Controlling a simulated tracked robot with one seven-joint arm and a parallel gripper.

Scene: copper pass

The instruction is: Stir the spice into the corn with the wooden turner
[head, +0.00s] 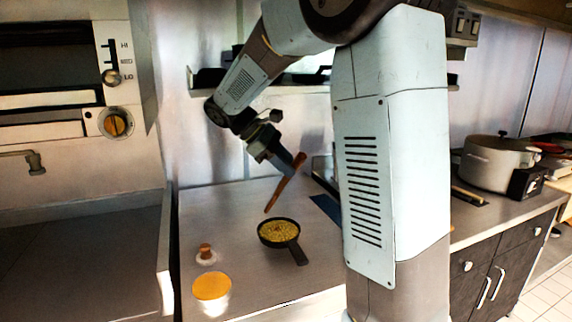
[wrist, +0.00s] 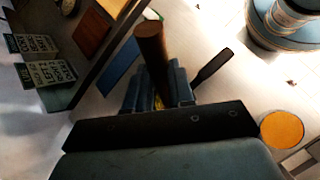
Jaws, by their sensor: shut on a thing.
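My gripper (head: 291,166) is shut on the wooden turner (head: 283,187), a reddish-brown stick held tilted in the air. The turner's lower end hangs above and behind the small black pan (head: 297,252). The pan stands on the counter with yellow corn (head: 278,231) in it, its handle toward the lower right. The turner and the corn look apart. In the wrist view the turner (wrist: 152,50) rises from between my fingers (wrist: 160,93), which hide most of the pan; its dark handle (wrist: 213,66) shows. I cannot make out any spice on the corn.
A small pot with a brown knob (head: 206,254) and a white tub with an orange top (head: 211,288) stand left of the pan. A blue mat (head: 326,207) lies to its right. A large pot (head: 495,162) stands far right. The counter left of the pan is mostly clear.

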